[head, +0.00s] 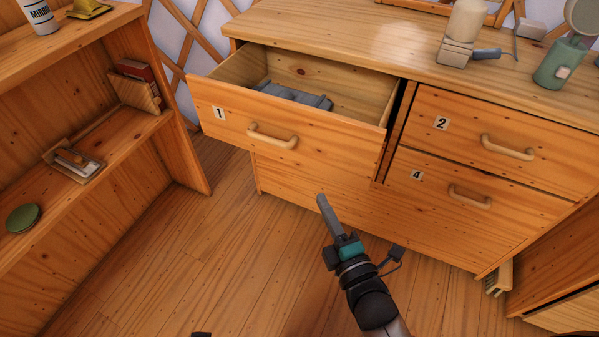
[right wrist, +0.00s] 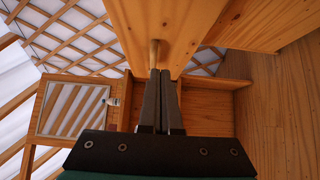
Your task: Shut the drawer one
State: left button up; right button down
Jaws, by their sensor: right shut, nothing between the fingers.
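Drawer one (head: 220,128) is the upper left drawer of the wooden dresser, with a "1" label. It is pulled well out, and its inside shows. A grey-blue object (head: 295,96) lies in it. Its pale wooden handle (head: 272,136) is on the front. My right gripper (head: 322,203) is shut and empty, in front of the dresser and below and right of that handle in the head view. In the right wrist view the shut fingers (right wrist: 160,78) point toward a wooden front with a handle (right wrist: 154,54). Whether they touch it cannot be told.
Drawer two (head: 470,139) and drawer four (head: 430,201) are closed at the right. A bookshelf (head: 150,75) stands at the left. The wooden floor (head: 190,265) between is clear.

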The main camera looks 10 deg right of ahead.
pick_arm(q)
jog(key=w+r+t+b, duration=0.1)
jog(key=w+r+b, duration=0.3)
jog(key=r, duration=0.5)
jog(key=shift+d+r+t+b, duration=0.2)
jog(key=shift+d+t+b, duration=0.1)
jog(key=shift+d, duration=0.15)
pick_arm(e)
jog(key=shift+w+d, duration=0.2)
jog(key=shift+w, duration=3.1)
jog(key=shift+w+d, duration=0.2)
jog(key=shift+w, duration=3.05)
pick_arm(q)
jog(key=shift+w, duration=0.1)
pick_arm(e)
jog(key=shift+d, duration=0.15)
